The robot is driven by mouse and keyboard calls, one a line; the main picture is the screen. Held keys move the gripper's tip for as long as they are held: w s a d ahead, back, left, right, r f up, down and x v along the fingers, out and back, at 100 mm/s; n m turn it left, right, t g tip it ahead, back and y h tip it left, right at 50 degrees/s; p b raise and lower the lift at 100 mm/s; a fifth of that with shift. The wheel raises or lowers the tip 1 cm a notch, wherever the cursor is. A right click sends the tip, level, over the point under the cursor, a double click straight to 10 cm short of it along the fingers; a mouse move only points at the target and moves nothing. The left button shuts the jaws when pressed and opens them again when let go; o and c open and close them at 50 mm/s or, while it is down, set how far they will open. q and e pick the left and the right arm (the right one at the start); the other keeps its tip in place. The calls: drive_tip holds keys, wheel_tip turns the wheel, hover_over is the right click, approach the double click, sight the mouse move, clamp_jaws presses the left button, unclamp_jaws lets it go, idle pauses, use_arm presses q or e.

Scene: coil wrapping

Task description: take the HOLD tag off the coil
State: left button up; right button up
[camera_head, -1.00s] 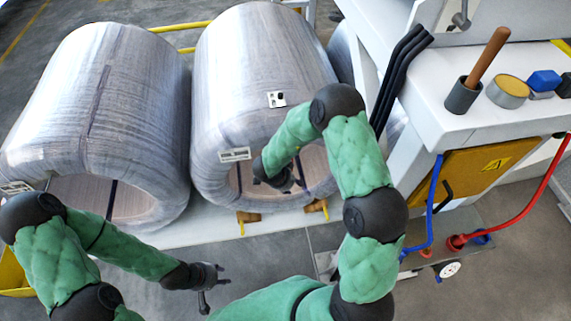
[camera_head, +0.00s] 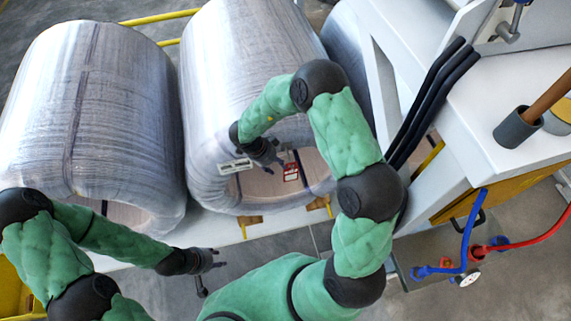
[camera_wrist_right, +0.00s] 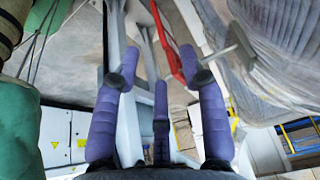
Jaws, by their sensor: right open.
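A small red and white tag (camera_head: 291,172), which looks like the HOLD tag, hangs at the front end of the middle wrapped coil (camera_head: 235,75), by the mouth of its bore. My right gripper (camera_head: 276,158) is just left of the tag, its fingers spread and empty. In the right wrist view, the open purple fingers (camera_wrist_right: 160,85) have a thin red piece (camera_wrist_right: 168,45) beyond and between them, perhaps the tag edge-on. Whether they touch cannot be told. My left gripper (camera_head: 212,270) is open and empty, low in front of the coils.
A white label (camera_head: 235,166) is on the middle coil, left of the tag. Another wrapped coil (camera_head: 90,100) stands at left. At right are a white machine with black hoses (camera_head: 435,95), a grey cup (camera_head: 517,128), and blue (camera_head: 472,225) and red hoses (camera_head: 530,235).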

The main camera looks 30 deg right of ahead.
sight(285, 175)
drive_tip(key=b+x, duration=0.4)
drive_tip(key=x, duration=0.6)
drive_tip(key=shift+f, duration=0.4)
drive_tip(key=shift+r, duration=0.1)
clamp_jaws()
